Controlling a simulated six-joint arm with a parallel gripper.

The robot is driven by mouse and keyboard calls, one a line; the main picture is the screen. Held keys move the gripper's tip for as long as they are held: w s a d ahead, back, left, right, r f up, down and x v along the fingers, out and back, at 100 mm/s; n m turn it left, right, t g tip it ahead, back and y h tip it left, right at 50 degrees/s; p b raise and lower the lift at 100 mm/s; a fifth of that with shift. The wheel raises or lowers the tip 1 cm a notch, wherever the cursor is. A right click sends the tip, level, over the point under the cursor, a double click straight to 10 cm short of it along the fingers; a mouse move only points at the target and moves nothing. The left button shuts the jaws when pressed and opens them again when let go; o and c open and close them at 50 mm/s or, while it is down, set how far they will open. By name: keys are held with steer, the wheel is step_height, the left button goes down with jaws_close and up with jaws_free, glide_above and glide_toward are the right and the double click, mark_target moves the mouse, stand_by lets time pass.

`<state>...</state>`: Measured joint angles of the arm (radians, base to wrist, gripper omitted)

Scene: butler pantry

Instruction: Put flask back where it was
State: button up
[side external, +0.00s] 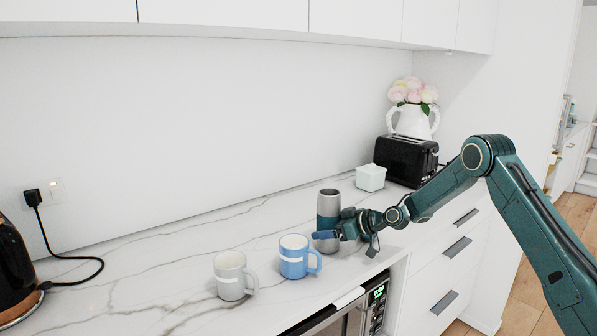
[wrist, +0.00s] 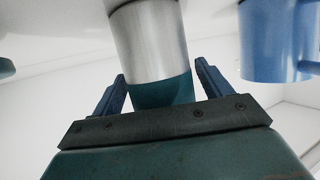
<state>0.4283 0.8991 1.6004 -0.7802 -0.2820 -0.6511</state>
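The flask (side external: 328,207) is a steel cylinder with a teal band. It stands upright on the marble counter (side external: 150,285), to the right of the blue mug. My gripper (side external: 327,235) is low at the flask, coming from the right, with a finger in front of its lower part. In the wrist view the flask (wrist: 153,45) lies between my two fingers, with a gap showing on each side, so the gripper is open around it. The flask's lower end is hidden behind the gripper there.
A blue mug (side external: 294,257) stands close to the left of the flask, and a grey mug (side external: 230,275) farther left. A pale lidded box (side external: 370,178), a black toaster (side external: 405,160) and a white flower vase (side external: 412,122) are behind right. A black kettle (side external: 12,265) is far left.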

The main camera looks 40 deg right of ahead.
steer(key=shift+s+r, duration=0.1)
steer(key=shift+r, duration=0.15)
steer(key=v, duration=1.1)
steer(key=shift+s+d, duration=0.25)
steer(key=shift+s, duration=0.05)
steer(key=shift+a+r, duration=0.1)
steer(key=shift+r, duration=0.05)
steer(key=s+a+r+g+h, duration=0.2)
steer(key=s+a+r+g, duration=0.3)
steer(key=s+a+r, duration=0.75)
steer(key=s+a+m+g+h, duration=0.1)
steer(key=s+m+g+h, duration=0.1)
steer(key=s, duration=2.2)
steer(key=shift+s+a+m+h, duration=0.25)
steer(key=shift+m+h, duration=0.25)
steer(key=shift+m, duration=0.7)
